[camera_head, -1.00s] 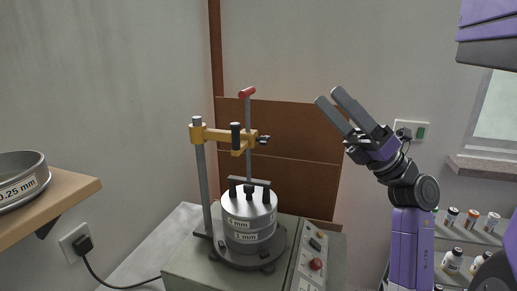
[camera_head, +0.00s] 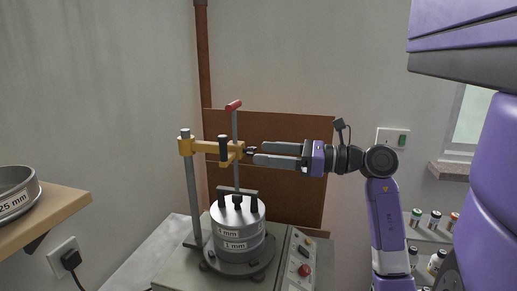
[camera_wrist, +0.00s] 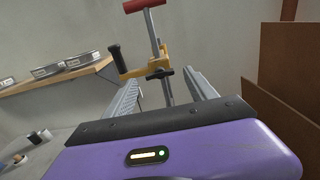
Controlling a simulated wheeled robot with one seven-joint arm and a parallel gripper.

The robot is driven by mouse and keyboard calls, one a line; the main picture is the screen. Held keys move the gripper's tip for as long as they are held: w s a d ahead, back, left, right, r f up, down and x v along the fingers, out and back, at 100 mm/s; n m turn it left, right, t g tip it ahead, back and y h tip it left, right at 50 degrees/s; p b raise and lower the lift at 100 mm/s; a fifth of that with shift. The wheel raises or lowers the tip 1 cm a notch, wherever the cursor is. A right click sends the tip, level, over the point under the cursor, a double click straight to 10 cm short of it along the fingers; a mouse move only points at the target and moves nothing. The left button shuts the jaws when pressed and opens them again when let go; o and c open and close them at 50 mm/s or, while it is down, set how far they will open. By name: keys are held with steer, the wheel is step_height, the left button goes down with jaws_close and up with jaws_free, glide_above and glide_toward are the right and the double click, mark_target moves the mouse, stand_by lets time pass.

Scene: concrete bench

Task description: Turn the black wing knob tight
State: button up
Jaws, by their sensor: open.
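The black wing knob (camera_head: 250,151) sits on the right end of the yellow clamp arm (camera_head: 205,147), beside the upright rod with the red T-handle (camera_head: 234,105). My gripper (camera_head: 258,154) is level, with its fingers pointing left at the knob. It is open; the tips are at or just short of the knob, and I cannot tell if they touch. In the wrist view the knob (camera_wrist: 160,73) appears straight ahead between the two fingertips (camera_wrist: 164,76), with the yellow clamp behind it.
A wooden shelf (camera_head: 65,212) is at left. Brown boards (camera_head: 300,205) lean behind.

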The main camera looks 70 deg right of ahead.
mark_target(250, 151)
steer(key=shift+w+a, duration=0.1)
steer(key=shift+w, duration=1.2)
steer(key=c, duration=1.4)
